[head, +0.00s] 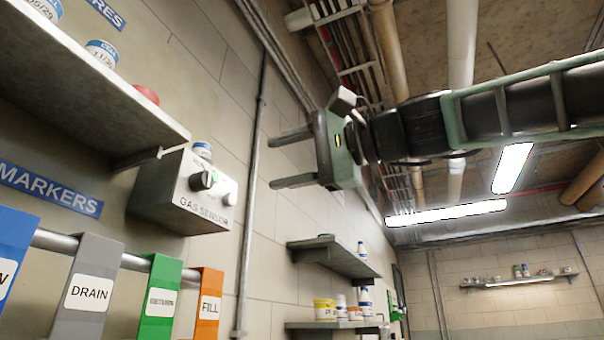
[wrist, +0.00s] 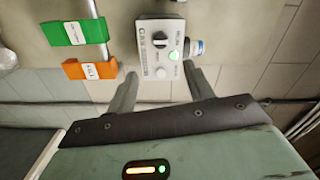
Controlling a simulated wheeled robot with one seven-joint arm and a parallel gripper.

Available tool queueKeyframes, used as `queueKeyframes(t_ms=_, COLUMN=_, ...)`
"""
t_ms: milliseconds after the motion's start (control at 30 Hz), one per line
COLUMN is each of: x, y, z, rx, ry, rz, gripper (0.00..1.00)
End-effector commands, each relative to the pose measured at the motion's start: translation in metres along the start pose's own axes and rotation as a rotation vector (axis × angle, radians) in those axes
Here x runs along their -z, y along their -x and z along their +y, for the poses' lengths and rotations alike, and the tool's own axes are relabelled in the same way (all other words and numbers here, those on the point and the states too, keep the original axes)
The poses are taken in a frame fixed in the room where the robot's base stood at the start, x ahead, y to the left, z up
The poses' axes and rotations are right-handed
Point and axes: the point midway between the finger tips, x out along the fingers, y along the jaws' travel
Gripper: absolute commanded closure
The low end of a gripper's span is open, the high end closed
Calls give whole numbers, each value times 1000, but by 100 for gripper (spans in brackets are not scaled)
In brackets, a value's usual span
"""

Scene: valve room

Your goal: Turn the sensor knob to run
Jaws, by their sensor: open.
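The gas sensor box (head: 186,192) is a grey-white box on the left wall, lettered "GAS SENSOR". Its black knob (head: 203,180) sits on the front face beside a lit green lamp (head: 229,198). In the wrist view the box (wrist: 152,68), the knob (wrist: 160,40) and the green lamp (wrist: 174,55) show ahead, between and beyond the fingers. My gripper (head: 281,160) is open and empty, to the right of the box and apart from it; its fingers point left toward the wall. It also shows in the wrist view (wrist: 160,85). The knob's setting is too small to read.
A shelf (head: 80,85) with cans and a red object juts out above the box. A can (head: 202,150) stands on the box. Hanging tags, including green (head: 160,300) and orange (head: 208,305), are below left. A vertical conduit (head: 250,200) runs right of the box.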

Motion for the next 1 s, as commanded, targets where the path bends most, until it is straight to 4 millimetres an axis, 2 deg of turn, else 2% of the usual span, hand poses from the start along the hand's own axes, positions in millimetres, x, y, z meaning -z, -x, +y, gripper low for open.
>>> queueKeyframes(t_ms=100, x=0, y=16, z=2, rx=0, ry=1, rz=2, gripper=48)
queueKeyframes(t_ms=300, x=0, y=26, z=0, rx=0, ry=0, rz=1, gripper=48)
queueKeyframes(t_ms=900, x=0, y=26, z=0, rx=0, ry=0, rz=-1, gripper=48)
queueKeyframes(t_ms=967, x=0, y=24, z=5, rx=-16, ry=1, rz=-2, gripper=48)
queueKeyframes(t_ms=1000, x=1, y=20, z=14, rx=-40, ry=3, rz=-3, gripper=48)
